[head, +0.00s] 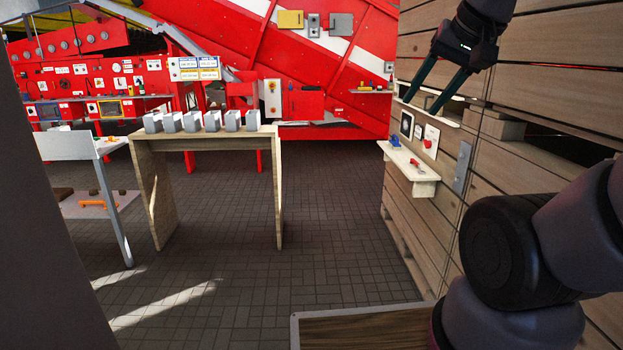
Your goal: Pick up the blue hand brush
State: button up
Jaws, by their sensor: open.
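The blue hand brush (395,140) looks like a small blue item at the back end of a narrow wooden wall shelf (424,187). It is small in the head view, so its details cannot be made out. My gripper (428,106) is at the upper right, in front of the plank wall. Its two dark fingers are apart and point down and to the left. Nothing is between them. The gripper appears above the shelf in the picture and is apart from the brush.
A small red item (415,163) lies on the same shelf. The plank wall (550,88) stands close on the right. A wooden table (208,142) with several grey boxes stands left of centre. A wood-topped surface (370,328) is at the bottom. The paved floor (330,220) between is clear.

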aim_at(395, 145)
jog(key=i+j, duration=0.1)
jog(key=i, duration=1.9)
jog(key=i+z, duration=0.4)
jog(key=i, duration=0.15)
jog(key=i+j+z, duration=0.2)
jog(key=i+z, duration=0.15)
jog(key=i, duration=0.15)
jog(key=i+j+z, duration=0.4)
jog(key=i+j, duration=0.1)
jog(key=i, duration=0.2)
jog(key=i+j+z, duration=0.15)
jog(key=i, duration=0.15)
